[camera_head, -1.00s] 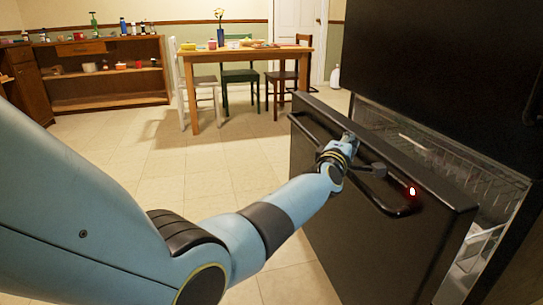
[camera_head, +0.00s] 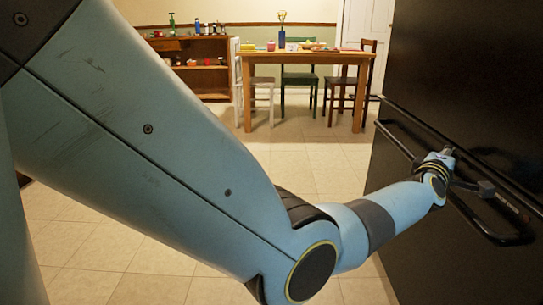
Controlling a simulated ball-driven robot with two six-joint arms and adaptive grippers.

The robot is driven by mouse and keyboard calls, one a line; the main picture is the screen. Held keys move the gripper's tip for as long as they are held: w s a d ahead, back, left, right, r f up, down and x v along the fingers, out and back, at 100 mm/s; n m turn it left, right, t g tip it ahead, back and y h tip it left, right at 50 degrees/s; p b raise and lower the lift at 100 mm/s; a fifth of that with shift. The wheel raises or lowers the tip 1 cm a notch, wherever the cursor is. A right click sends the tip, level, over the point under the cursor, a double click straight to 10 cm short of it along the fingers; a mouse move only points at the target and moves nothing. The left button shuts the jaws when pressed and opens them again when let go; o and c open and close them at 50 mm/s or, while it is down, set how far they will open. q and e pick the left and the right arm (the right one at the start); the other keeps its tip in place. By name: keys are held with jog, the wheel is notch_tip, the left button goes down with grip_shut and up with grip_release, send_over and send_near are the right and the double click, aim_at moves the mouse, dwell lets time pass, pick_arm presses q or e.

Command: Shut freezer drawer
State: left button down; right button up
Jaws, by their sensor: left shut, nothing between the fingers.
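The black freezer drawer (camera_head: 400,224) fills the lower right of the head view, below the tall black upper fridge door (camera_head: 455,65). Its front sits close against the fridge body, and no inside or basket shows. I cannot tell whether a thin gap is left. The drawer's long black handle (camera_head: 395,141) runs slantwise across its front. My left gripper (camera_head: 478,187) is shut and empty at the handle, seemingly against or just beside it. The wrist hides part of the handle. My right gripper is out of view.
A wooden table (camera_head: 300,60) with chairs stands at the back. A wooden shelf unit (camera_head: 205,48) with small items is at the back left. The tiled floor (camera_head: 310,165) between is clear. My left arm covers much of the left and middle.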

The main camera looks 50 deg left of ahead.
pick_arm(q)
jog(key=shift+w+d+r, duration=0.15)
jog(key=shift+w, duration=0.1)
jog(key=shift+r, duration=0.15)
dwell(0.4)
